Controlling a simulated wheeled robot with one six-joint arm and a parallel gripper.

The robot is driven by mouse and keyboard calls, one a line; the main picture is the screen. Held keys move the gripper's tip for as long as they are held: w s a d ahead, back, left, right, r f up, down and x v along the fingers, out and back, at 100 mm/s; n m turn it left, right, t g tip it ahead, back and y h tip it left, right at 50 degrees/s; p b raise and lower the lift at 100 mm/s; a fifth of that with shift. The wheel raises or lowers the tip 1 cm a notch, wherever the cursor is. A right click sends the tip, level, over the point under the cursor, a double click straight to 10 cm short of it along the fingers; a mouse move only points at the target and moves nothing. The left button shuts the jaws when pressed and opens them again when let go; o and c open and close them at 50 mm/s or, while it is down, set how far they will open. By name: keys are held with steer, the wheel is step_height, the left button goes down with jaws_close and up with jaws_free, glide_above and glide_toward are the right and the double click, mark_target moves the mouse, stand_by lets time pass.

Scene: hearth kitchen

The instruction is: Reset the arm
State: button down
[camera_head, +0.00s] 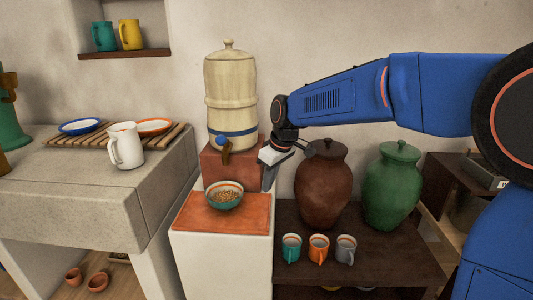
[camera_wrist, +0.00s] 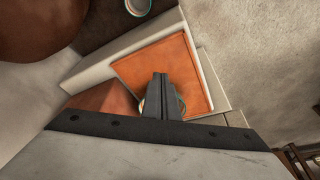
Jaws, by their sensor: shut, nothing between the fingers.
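My gripper (camera_head: 270,180) is at the end of my blue arm, which reaches in from the right in the head view. It points down beside the right edge of the white stand with the orange top (camera_head: 245,222). In the wrist view my gripper (camera_wrist: 161,76) is shut and its fingers are together over the orange top (camera_wrist: 140,64). A teal bowl (camera_head: 225,196) of small brown pieces sits on the orange top, left of my gripper and apart from it. In the wrist view the bowl is mostly hidden behind the fingers.
A cream dispenser (camera_head: 231,100) with a tap stands on a red block behind the bowl. A brown jar (camera_head: 323,190), a green jar (camera_head: 392,190) and teal, orange and grey mugs (camera_head: 346,250) stand on the dark shelf to the right. A white jug (camera_head: 126,146) stands on the left counter.

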steer(key=s+d+r+m+t+h, duration=0.1)
steer(key=s+d+r+m, duration=0.15)
steer(key=s+d, duration=0.65)
steer(key=s+d+r+m+t, duration=0.1)
steer(key=s+d+m, duration=0.2)
steer(key=s+d, duration=0.55)
steer(key=s+d+f+m+h, duration=0.1)
steer(key=s+d+f+m, duration=0.1)
steer(key=s+d, duration=0.4)
steer(key=s+d+f+m, duration=0.3)
steer(key=s+d+f, duration=0.1)
steer(key=s+d, duration=0.3)
steer(key=shift+s+f+t+h, duration=0.3)
steer(key=shift+s+t+h, duration=0.1)
steer(key=shift+s, duration=0.7)
